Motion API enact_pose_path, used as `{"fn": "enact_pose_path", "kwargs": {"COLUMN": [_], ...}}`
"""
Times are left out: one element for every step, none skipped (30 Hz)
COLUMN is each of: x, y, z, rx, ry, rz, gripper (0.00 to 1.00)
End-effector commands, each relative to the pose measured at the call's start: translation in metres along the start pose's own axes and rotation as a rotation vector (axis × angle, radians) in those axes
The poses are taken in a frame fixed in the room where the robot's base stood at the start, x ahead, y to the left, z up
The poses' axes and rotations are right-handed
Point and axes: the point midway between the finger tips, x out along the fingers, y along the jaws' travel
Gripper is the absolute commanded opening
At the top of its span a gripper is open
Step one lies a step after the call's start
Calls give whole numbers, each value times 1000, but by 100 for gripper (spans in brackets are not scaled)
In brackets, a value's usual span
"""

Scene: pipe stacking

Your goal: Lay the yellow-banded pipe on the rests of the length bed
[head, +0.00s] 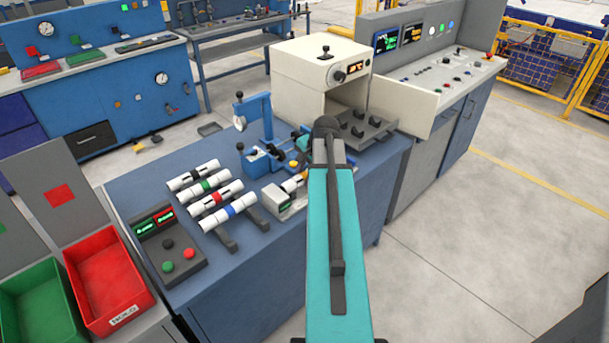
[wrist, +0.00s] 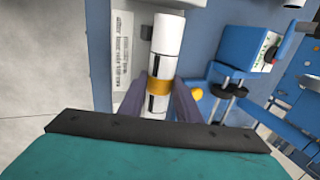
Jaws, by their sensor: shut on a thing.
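The yellow-banded pipe (wrist: 166,38) is white with a yellow band and dark marks. In the wrist view it stands lengthwise between the two fingers of my gripper (wrist: 158,97), which is shut on it near the band. In the head view a short piece of the pipe (head: 289,187) shows left of my arm, which hides the rest of it and my fingers. I cannot tell whether the pipe touches the rests.
Several other banded white pipes lie on a rack (head: 228,237) to the left. A blue fixture (head: 262,160) with levers stands just behind the bed. A cream machine (head: 310,75) and a dark tray (head: 362,132) are at the back. A button panel (head: 172,250) stands front left.

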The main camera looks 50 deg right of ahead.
Motion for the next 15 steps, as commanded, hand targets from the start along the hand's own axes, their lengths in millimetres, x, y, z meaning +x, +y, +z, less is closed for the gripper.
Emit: {"fn": "enact_pose_path", "kwargs": {"x": [1,1,1,2,2,2,2,3,3,3,4,4,4,4,5], "y": [0,0,0,1,1,1,1,1,1,2,2,2,2,2,2], "z": [0,0,0,0,0,0,0,0,0,0,0,0,0,0,0], "rx": [0,0,0,0,0,0,0,0,0,0,0,0,0,1,1], "ry": [0,0,0,0,0,0,0,0,0,0,0,0,0,0,0], "rz": [0,0,0,0,0,0,0,0,0,0,0,0,0,0,0], "gripper": [7,7,7,7,7,7,7,7,7,7,7,7,7,7,7]}}
